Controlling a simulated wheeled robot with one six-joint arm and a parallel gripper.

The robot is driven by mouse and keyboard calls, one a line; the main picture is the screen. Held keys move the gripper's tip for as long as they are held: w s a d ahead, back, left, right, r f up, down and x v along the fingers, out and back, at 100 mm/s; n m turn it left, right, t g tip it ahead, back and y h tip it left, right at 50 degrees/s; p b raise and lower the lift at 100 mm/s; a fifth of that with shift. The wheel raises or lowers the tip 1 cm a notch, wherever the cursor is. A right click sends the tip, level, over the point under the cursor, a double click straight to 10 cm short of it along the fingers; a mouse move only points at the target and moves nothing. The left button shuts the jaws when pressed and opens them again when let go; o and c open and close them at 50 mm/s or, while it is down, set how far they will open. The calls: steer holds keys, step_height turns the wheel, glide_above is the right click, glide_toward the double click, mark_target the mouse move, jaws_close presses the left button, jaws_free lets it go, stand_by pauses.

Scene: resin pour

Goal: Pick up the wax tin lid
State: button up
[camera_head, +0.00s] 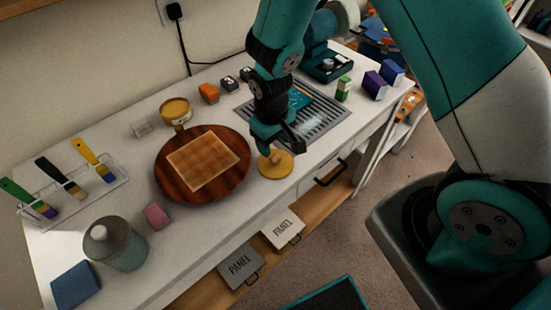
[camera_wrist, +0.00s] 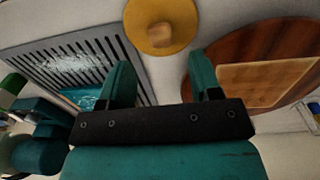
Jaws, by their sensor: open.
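The wax tin lid (camera_head: 275,165) is a round yellow disc with a small knob on top. It lies on the white worktop between the round wooden board and the grey grate, near the front edge. In the wrist view the lid (camera_wrist: 160,22) is at the top middle, just beyond my fingertips. My gripper (camera_head: 277,146) is above the lid in the head view and partly overlaps it. In the wrist view my gripper (camera_wrist: 160,75) has its two teal fingers spread apart with nothing between them.
The round wooden board (camera_head: 172,184) with a tan square panel (camera_head: 203,162) lies left of the lid. The ridged grey grate (camera_head: 325,117) is behind and to the right. A yellow tin (camera_head: 176,111) stands behind the board. A pink block (camera_head: 156,215) lies farther left.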

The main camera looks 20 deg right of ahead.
mark_target(275, 157)
steer(key=shift+s+d+f+p, duration=0.1)
steer(key=shift+f+p, duration=1.1)
steer(key=shift+f, duration=2.05)
steer(key=c, duration=1)
